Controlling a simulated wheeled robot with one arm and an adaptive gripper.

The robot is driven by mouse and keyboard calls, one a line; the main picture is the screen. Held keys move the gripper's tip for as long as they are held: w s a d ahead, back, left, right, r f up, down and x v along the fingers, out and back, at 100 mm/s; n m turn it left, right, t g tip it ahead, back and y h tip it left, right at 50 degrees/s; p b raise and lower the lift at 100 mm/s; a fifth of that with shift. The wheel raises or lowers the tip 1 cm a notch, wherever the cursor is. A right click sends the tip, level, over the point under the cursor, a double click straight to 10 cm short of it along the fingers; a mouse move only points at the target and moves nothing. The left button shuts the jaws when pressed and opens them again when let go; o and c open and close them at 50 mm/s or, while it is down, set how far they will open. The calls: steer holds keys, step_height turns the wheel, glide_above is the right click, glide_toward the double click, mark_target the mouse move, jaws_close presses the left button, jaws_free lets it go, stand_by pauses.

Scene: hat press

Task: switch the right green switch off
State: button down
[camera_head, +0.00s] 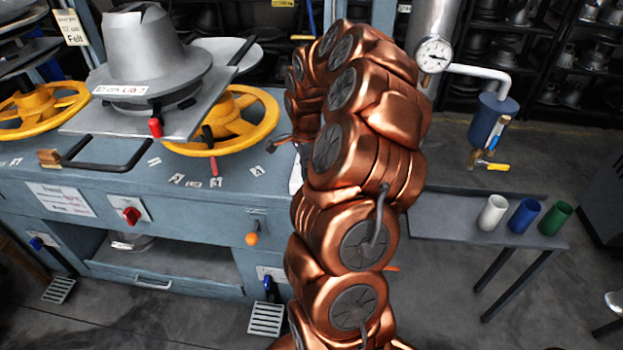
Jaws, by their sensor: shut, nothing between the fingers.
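I see no green switch in the head view; part of the press front is hidden behind my copper arm. A red rotary knob (131,215) sits on the left of the blue-grey press front. An orange-tipped lever (252,239) is on the right of that front, and a blue-handled lever (268,286) is below it. My arm rises through the middle of the view and bends over at the top. The small dark tip of my gripper (273,146) shows at the arm's left edge, over the press top. It is shut and empty, mostly hidden by the arm.
The press top (240,178) carries yellow handwheels (222,122), a grey hat form (150,55) and a black bar handle (105,165). On the right, a side table (440,215) holds white, blue and green cups (556,218). A pipe with a gauge (434,55) stands behind my arm.

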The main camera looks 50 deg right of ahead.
steer(key=shift+r+b, duration=0.4)
steer(key=shift+r, duration=3)
steer(key=shift+a+r, duration=0.1)
steer(key=s+a+r+n, duration=0.3)
steer(key=a+n, duration=0.3)
steer(key=a, duration=0.5)
steer(key=s+a+r+n, duration=0.25)
steer(key=a+n, duration=0.35)
steer(key=a, duration=0.5)
steer(key=s+a+f+n+g, duration=0.1)
steer(key=s+a+n, duration=0.4)
steer(key=s, duration=0.4)
steer(key=s+a+f+n, duration=0.2)
steer(key=s+a+n, duration=0.3)
steer(key=s, duration=0.4)
steer(key=shift+s+a+n+g, duration=0.15)
steer(key=shift+a+n+g, duration=0.05)
steer(key=shift+n+g, duration=0.25)
